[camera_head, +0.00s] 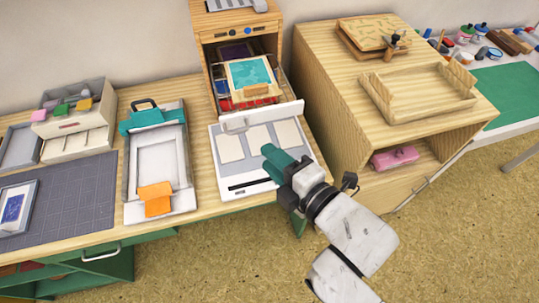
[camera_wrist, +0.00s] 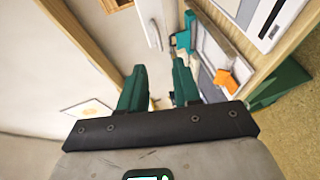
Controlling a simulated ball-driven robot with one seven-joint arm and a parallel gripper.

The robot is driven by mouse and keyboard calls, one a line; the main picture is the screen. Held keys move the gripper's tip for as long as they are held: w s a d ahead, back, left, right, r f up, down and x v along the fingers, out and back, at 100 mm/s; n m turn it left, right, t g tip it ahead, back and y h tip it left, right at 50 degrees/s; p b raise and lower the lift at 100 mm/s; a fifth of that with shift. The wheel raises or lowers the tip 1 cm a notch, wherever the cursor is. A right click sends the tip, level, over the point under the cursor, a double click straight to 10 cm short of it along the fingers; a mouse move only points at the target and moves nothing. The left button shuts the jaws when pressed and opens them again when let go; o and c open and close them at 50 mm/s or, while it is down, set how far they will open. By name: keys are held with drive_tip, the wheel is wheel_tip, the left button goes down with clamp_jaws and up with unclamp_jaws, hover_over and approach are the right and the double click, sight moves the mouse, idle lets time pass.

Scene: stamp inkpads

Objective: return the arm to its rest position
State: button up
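My arm reaches in from the lower right of the head view. My gripper (camera_head: 272,158) has teal fingers and hangs over the right part of a white panel (camera_head: 232,184) with three pale pads on the bench. In the wrist view my gripper (camera_wrist: 160,78) shows two teal fingers standing apart. I see nothing held between them. The fingertips look clear of the panel, though their exact height is hard to tell.
An open wooden cabinet (camera_head: 203,20) with a pulled-out drawer (camera_head: 289,109) holding a teal-picture frame (camera_head: 249,72) stands behind my gripper. A wooden cabinet (camera_head: 330,75) is close on the right. A screen frame (camera_head: 182,201) with an orange piece lies left. The floor in front is clear.

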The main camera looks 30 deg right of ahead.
idle(0.4)
drive_tip(key=s+d+f+m+g+h, duration=0.1)
drive_tip(key=s+d+f+m+g, duration=0.15)
drive_tip(key=f+m, duration=0.3)
drive_tip(key=s+d+f+m+g+h, duration=0.1)
drive_tip(key=s+d+f+m+g, duration=0.1)
drive_tip(key=d+f+m+g, duration=0.35)
drive_tip(key=s+d+f+m+g, duration=0.1)
drive_tip(key=s+f+m+g, duration=0.5)
drive_tip(key=s+f, duration=0.3)
drive_tip(key=s+m, duration=0.1)
drive_tip(key=s, duration=0.2)
drive_tip(key=shift+s+g, duration=0.15)
drive_tip(key=shift+g, duration=0.15)
